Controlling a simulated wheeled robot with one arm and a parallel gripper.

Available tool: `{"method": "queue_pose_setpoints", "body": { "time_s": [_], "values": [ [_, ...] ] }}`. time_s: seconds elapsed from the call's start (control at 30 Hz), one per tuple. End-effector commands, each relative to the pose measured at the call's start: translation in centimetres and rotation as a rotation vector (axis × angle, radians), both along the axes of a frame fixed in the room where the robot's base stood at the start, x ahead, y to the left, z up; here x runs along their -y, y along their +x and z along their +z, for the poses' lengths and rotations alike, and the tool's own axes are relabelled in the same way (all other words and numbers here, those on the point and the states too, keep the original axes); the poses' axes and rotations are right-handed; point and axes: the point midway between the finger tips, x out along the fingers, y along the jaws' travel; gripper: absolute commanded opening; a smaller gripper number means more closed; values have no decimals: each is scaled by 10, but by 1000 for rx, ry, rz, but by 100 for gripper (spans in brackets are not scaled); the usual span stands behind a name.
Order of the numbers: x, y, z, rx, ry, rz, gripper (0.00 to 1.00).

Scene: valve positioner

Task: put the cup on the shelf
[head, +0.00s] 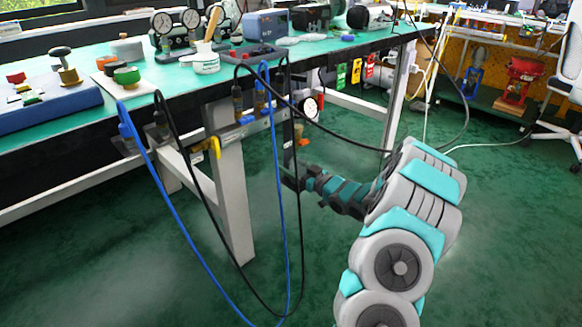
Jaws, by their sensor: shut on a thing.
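My gripper (291,182) is at the end of my grey and teal arm, low beneath the front edge of the green-topped bench (120,135). It is small and dark here. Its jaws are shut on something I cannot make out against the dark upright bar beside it. A white cup-like tub (206,64) with green print stands on the bench top, well above and left of my gripper; I cannot tell whether it is the task's cup. A low shelf (480,98) under the back right bench holds a blue and a red device.
Blue and black cables (190,240) hang in loops from the bench front, left of my gripper. A white bench leg (232,190) stands close by. A white chair (565,90) is at the right. The green floor is mostly clear.

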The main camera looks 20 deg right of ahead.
Motion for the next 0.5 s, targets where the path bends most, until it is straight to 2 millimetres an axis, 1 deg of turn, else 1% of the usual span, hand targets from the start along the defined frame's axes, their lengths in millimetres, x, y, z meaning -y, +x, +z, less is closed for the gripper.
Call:
{"method": "queue_pose_setpoints", "body": {
  "time_s": [0.13,0.27,0.3,0.5],
  "values": [
    [0,0,1,1,-1,1,18],
    [-1,0,-2,0,-1,2,18],
    [-1,0,-2,0,-1,2,74],
    [-1,0,-1,0,-1,1,97]
  ]
}}
